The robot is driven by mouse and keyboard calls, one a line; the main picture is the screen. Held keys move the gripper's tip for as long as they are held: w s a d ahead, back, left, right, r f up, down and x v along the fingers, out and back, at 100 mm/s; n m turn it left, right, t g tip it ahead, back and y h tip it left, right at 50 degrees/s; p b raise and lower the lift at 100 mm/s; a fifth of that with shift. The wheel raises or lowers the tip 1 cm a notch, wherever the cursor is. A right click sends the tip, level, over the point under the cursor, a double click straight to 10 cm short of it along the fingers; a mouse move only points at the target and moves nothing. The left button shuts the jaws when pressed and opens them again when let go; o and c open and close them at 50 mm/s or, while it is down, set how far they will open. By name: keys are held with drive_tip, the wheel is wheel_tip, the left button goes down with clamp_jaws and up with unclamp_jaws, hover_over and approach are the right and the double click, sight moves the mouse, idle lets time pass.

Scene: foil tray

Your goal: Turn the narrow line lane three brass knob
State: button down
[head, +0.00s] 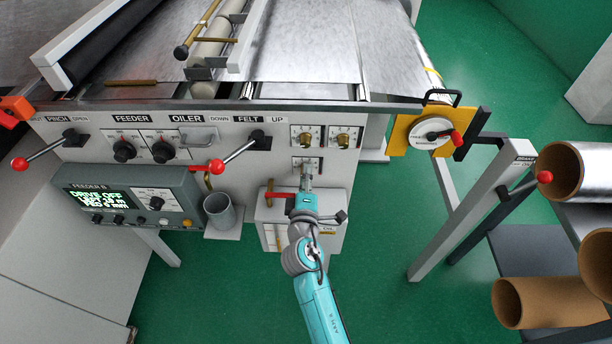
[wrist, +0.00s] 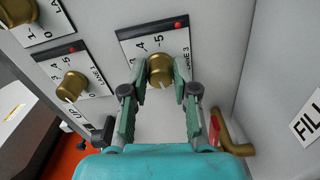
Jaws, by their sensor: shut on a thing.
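My gripper (wrist: 160,84) is shut on this knob, one finger on each side.
Two more brass knobs (head: 304,140) (head: 344,141) sit just above on the panel. They show at left in the wrist view (wrist: 70,86) (wrist: 18,12). A white box with a red-handled valve (head: 278,196) is below. A red-knobbed lever (head: 217,166) projects at left.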

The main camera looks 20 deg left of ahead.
idle(0.4)
drive_tip(key=c, duration=0.9)
unclamp_jaws()
drive_tip(key=v, duration=1.2)
